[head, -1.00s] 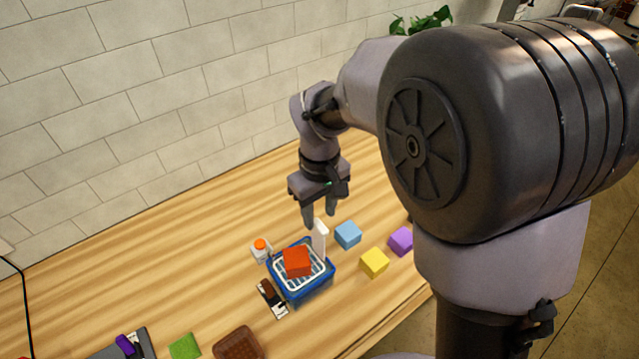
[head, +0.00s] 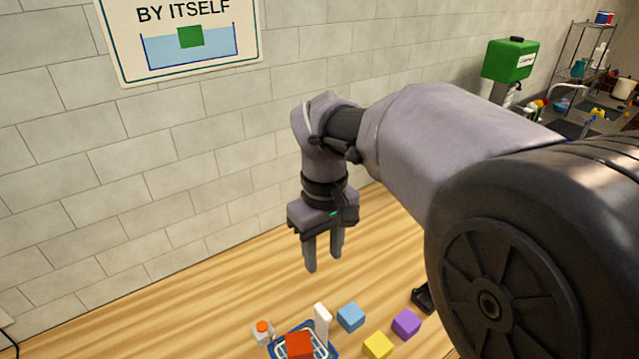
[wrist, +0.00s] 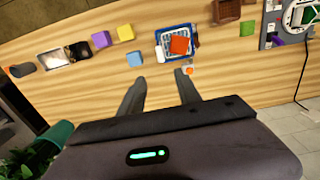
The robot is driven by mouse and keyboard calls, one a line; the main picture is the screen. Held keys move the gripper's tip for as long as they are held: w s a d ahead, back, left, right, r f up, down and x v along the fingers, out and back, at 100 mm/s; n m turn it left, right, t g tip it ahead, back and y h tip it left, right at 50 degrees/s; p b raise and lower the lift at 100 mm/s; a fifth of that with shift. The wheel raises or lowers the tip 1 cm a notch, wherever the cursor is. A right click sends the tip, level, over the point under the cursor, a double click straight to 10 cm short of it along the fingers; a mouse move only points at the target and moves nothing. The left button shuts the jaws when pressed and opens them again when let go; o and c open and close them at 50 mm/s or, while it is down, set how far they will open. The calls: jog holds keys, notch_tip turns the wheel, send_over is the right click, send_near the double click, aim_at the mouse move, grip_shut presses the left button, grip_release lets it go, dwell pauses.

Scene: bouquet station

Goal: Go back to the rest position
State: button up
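My gripper (head: 323,262) hangs above the wooden table (head: 200,285), fingers pointing down and apart. Nothing is between the fingers in the head view or in the wrist view (wrist: 160,82). A blue basket (head: 276,350) with a white grid stands below it on the table, cut off by the head view's lower edge. A red block (head: 299,345) rests on the grid. The basket also shows whole in the wrist view (wrist: 159,53), apart from my fingers.
Blue (head: 351,316), yellow (head: 378,345) and purple (head: 406,323) blocks stand right of the basket. A white bottle with an orange cap (head: 263,332) stands at its left. A tiled wall (head: 200,175) with a sign (head: 185,40) is behind. Free room surrounds my gripper above the table.

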jog(key=s+d+f+m+t+y+b, duration=0.1)
jog(key=s+d+f+m+t+b, duration=0.2)
jog(key=s+f+b, duration=0.5)
jog(key=s+d+f+m+t+y+b, duration=0.1)
jog(key=s+d+f+m+t+b, duration=0.1)
jog(key=s+d+f+m+b, duration=0.3)
jog(key=s+f+m+b, duration=0.3)
jog(key=s+b, duration=0.1)
jog(key=b, duration=0.2)
jog(key=shift+s+d+t, duration=0.15)
jog(key=shift+d+t, duration=0.1)
jog(key=shift+t, duration=0.15)
